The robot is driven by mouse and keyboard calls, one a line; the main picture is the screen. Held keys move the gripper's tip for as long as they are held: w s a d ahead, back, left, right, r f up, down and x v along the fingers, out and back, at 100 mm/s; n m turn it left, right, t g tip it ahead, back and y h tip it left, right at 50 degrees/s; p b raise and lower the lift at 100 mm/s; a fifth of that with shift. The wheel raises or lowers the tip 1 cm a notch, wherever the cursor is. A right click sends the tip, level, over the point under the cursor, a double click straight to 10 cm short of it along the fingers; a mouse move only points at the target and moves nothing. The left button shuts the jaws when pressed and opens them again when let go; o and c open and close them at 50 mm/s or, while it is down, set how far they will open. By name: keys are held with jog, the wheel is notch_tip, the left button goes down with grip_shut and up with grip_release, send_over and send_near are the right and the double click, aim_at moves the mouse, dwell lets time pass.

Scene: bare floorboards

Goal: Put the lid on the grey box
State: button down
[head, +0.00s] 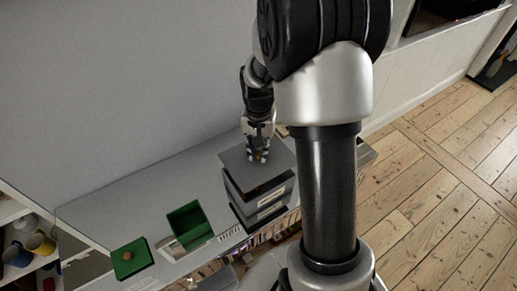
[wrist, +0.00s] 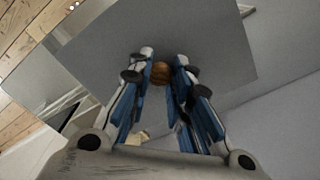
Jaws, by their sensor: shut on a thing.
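The grey lid (head: 240,161) is a flat square plate with a small brown knob (wrist: 161,75). My gripper (head: 258,157) is shut on the knob, with its blue fingers on either side of it in the wrist view (wrist: 164,68). The grey box (head: 262,199) stands on the long grey surface, directly below the lid, with a pale label on its front. The lid lies over the box top and hides its opening. It looks turned a little against the box, and I cannot tell whether it touches the rim.
An open green box (head: 190,224) stands to the left on the same grey surface (head: 140,205). A green lid (head: 131,259) with a brown knob lies further left. Mugs (head: 41,243) sit on a shelf at the far left. A wall rises behind, and bare floorboards (head: 440,180) lie right.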

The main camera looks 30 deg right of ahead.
aim_at(258, 158)
jog(key=shift+f+b, duration=1.95)
jog(key=shift+f, duration=1)
jog(key=shift+f, duration=0.35)
jog(key=c, duration=1.4)
grip_release()
jog(key=shift+o, duration=0.6)
jog(key=o, duration=0.4)
jog(key=shift+c, duration=0.2)
